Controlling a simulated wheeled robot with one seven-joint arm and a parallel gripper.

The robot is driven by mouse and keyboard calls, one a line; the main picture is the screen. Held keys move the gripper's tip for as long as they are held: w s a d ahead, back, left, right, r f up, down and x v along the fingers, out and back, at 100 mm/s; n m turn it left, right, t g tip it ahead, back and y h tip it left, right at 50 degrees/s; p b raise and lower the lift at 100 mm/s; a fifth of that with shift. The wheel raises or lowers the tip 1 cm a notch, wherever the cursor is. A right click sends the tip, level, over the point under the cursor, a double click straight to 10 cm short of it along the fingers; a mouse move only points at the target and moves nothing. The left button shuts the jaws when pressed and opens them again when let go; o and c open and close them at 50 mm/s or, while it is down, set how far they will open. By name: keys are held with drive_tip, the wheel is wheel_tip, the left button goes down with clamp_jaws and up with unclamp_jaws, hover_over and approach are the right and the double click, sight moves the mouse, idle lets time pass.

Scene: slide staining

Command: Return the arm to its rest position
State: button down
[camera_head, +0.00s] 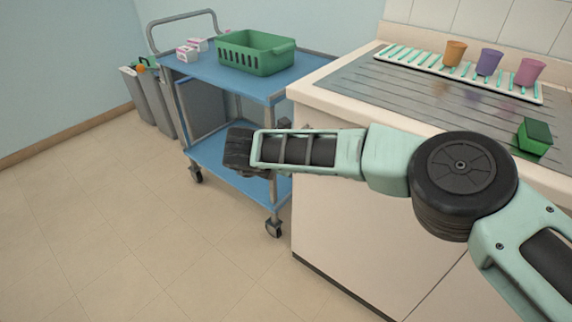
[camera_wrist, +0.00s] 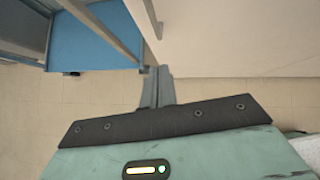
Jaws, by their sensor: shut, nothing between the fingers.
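My arm stretches from the lower right of the head view leftward, in front of the counter (camera_head: 340,225). Its far end is near the blue cart (camera_head: 305,62), and the fingers cannot be made out clearly there. In the wrist view my gripper (camera_wrist: 157,72) shows with its two grey fingers together and nothing between them. It is beside the counter's pale side panel, with the floor below and the cart's blue lower shelf (camera_wrist: 92,42) at the upper left.
A green basket (camera_head: 256,54) and small pink-white boxes stand on the cart. The counter holds a white rack (camera_head: 415,67), orange (camera_head: 454,53), purple (camera_head: 488,62) and pink (camera_head: 529,72) cups, and a green box (camera_head: 533,138). Grey bins stand behind left. The floor at left is clear.

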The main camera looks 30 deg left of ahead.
drive_tip(key=v, duration=0.6)
drive_tip(key=shift+s, duration=0.2)
drive_tip(key=s+a+r+n+t+y+p, duration=0.1)
drive_tip(key=a+r+n+y+p, duration=0.2)
drive_tip(key=r+n, duration=0.45)
drive_tip(key=s+a+r+n+t+y+p, duration=0.15)
drive_tip(key=r+n+y, duration=0.3)
drive_tip(key=r, duration=0.65)
drive_tip(key=s+d+r+n+g+y+p, duration=0.25)
drive_tip(key=s+r+n+g+y, duration=0.3)
drive_tip(key=n, duration=0.75)
drive_tip(key=s+d+n+g+h+p, duration=0.1)
drive_tip(key=s+d+n+h, duration=0.3)
drive_tip(key=d, duration=1)
drive_tip(key=s+d+n+g+h+p, duration=0.2)
drive_tip(key=d+n, duration=0.6)
drive_tip(key=d, duration=0.7)
drive_tip(key=s+d+n+g+h+p, duration=0.2)
drive_tip(key=s+d+n+h, duration=0.4)
drive_tip(key=d, duration=0.9)
drive_tip(key=s, duration=0.2)
drive_tip(key=shift+s+f+n+g, duration=0.3)
drive_tip(key=shift+f+n+g, duration=0.1)
drive_tip(key=shift+d, duration=0.15)
